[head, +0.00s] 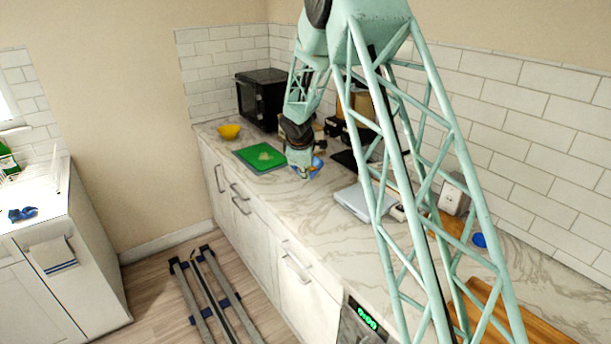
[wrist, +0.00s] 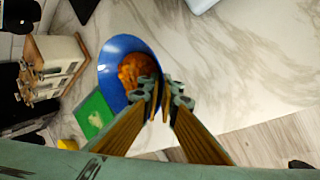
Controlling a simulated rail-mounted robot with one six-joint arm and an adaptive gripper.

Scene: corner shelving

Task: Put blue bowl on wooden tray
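The blue bowl (wrist: 112,62) holds orange-brown food and fills the middle of the wrist view. In the head view only part of the bowl (head: 318,163) shows beside my gripper (head: 304,170). In the wrist view my gripper (wrist: 164,92) has its fingertips close together on the bowl's near right rim and looks shut on it. Whether the bowl touches the counter is not clear. A flat wooden piece, likely the wooden tray (head: 535,328), lies at the lower right of the head view, partly hidden by my arm.
A green board (head: 252,158) and yellow bowl (head: 229,132) stand left of my gripper, near a black microwave (head: 262,98). A white flat object (head: 352,201) lies to the right. A smaller wooden piece (head: 452,222) and blue round item (head: 479,240) sit farther right. Front counter is clear.

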